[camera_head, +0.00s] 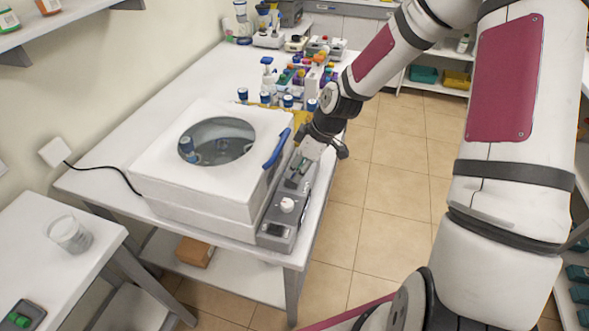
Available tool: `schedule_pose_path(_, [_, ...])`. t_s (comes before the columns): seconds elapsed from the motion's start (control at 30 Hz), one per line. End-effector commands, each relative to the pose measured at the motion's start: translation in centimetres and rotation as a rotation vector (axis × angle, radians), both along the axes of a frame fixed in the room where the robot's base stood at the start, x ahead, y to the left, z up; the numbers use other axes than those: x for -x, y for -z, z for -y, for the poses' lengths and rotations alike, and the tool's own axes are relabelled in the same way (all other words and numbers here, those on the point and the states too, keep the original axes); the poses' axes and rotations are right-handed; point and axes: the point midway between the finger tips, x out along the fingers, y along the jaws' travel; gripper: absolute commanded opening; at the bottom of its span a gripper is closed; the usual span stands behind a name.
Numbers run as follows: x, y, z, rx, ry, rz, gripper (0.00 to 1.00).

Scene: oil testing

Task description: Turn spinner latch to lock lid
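The spinner is a white box-shaped machine (190,205) on the white table, with its lid (165,150) down. The lid has a round dark window (217,140), with blue-capped items showing through it. A blue handle (277,148) sits on the lid's right edge. A grey control panel (277,232) with a white knob (287,205) runs along the spinner's right side. My gripper (318,150) is over the panel's far end, right of the blue handle and apart from it. Its dark fingers look spread. The latch and any contact there are too small to tell.
Several blue-capped bottles (265,98) and racks of coloured tubes stand behind the spinner. A side table (70,270) with a clear beaker (70,235) is at lower left. A black cable runs to a wall socket (55,151). The tiled floor at right is clear.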

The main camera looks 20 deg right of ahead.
Motion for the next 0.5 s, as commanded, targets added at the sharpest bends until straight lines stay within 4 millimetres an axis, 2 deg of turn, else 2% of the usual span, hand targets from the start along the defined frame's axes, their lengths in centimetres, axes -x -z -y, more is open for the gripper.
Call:
schedule_pose_path(0.2, [-0.3,1.4,-0.4,0.001,0.001,-0.001,0.33])
schedule_pose_path(0.47, [-0.3,1.5,-0.5,0.001,0.000,-0.001,0.33])
schedule_pose_path(0.5, [-0.3,1.5,-0.5,0.001,0.000,0.000,0.31])
